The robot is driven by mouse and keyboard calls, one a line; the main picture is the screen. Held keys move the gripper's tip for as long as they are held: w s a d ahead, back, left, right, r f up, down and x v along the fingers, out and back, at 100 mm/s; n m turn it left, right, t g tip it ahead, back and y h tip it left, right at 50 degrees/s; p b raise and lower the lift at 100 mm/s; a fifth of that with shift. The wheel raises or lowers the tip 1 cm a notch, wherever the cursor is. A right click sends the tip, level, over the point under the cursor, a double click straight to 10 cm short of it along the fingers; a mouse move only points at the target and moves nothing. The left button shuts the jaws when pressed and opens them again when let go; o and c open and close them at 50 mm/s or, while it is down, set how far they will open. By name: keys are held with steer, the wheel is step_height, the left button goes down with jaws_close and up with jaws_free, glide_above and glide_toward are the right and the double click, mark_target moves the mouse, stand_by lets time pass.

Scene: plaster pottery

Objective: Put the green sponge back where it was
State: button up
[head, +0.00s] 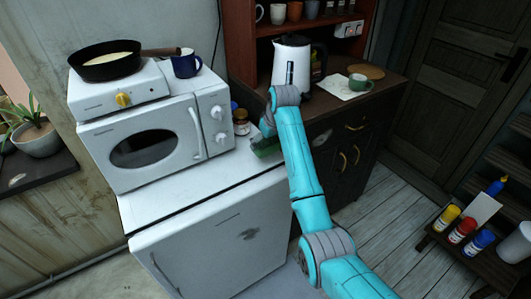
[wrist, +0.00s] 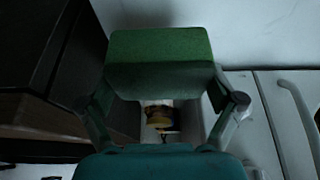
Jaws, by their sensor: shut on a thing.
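The green sponge (wrist: 160,48) is a block held between the two fingers of my gripper (wrist: 162,82) in the wrist view. In the head view the sponge (head: 265,150) shows as a dark green patch at the right edge of the white fridge top (head: 205,180), below and right of a small jar (head: 241,122). My gripper (head: 267,132) is there too, partly hidden by my own arm. I cannot tell whether the sponge touches the fridge top.
A white microwave (head: 160,140) stands on the fridge, left of my gripper. A dark wooden cabinet (head: 345,150) at right carries a white kettle (head: 290,62) and a green cup (head: 360,82) on a cloth. The fridge top's front strip is clear.

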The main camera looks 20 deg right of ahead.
mark_target(270, 144)
steer(key=shift+f, duration=2.6)
steer(key=o, duration=0.9)
steer(key=shift+f, duration=0.1)
steer(key=v, duration=1.2)
